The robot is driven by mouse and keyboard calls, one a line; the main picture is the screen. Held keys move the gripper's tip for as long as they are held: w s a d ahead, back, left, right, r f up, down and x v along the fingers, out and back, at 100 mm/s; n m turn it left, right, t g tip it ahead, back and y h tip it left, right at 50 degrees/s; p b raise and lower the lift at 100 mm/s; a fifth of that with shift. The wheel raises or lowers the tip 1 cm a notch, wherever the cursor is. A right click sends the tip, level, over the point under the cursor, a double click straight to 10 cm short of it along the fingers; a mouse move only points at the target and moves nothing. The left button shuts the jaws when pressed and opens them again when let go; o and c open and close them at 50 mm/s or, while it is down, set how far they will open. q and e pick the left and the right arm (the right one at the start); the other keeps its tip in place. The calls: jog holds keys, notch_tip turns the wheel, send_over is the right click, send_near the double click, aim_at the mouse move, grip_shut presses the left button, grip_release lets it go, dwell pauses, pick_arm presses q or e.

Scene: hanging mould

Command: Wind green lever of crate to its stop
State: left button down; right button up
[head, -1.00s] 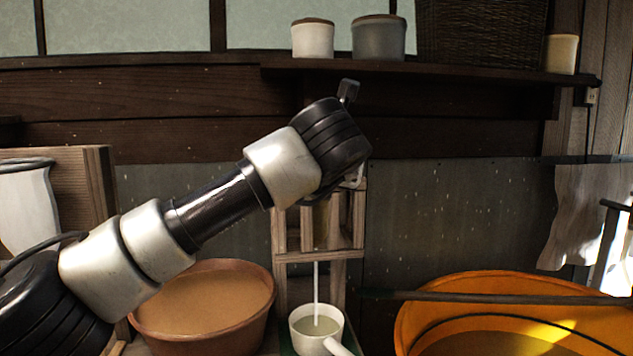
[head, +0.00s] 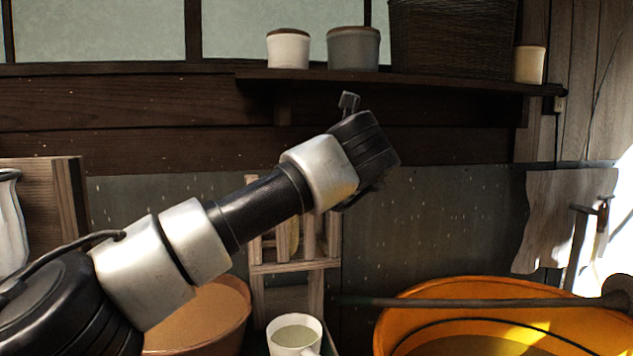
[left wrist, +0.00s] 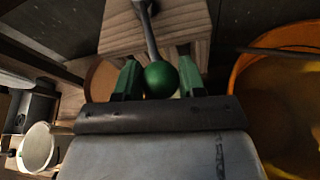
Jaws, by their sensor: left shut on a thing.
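The green lever's round knob (left wrist: 161,78) is between the two green fingers of my left gripper (left wrist: 160,72) in the left wrist view, which is shut on it. A grey metal rod (left wrist: 149,32) runs from the knob up toward the pale wooden top of the crate (left wrist: 191,43). In the head view the wooden slatted crate (head: 295,266) stands against the wall, partly behind my left arm. My wrist hides the fingers and the lever there. My right gripper is not in view.
A white cup (head: 294,339) of pale liquid stands below the crate. A brown bowl (head: 205,320) is left of it and an orange tub (head: 400,318) is right, with a dark bar (head: 480,301) across it. A shelf (head: 410,84) with jars runs above my arm.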

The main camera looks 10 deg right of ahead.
pick_arm(q)
jog(key=c, duration=1)
grip_release()
jog(key=shift+r, duration=0.15)
jog(key=o, duration=0.3)
jog(key=shift+w+d, duration=0.1)
jog(key=shift+d, duration=0.05)
jog(key=shift+s, duration=0.4)
jog(key=b+v, duration=0.1)
jog(key=v, duration=0.9)
jog(key=shift+b, duration=0.4)
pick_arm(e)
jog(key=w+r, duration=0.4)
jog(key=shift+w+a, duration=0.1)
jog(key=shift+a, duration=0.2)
pick_arm(q)
jog(key=shift+r, duration=0.1)
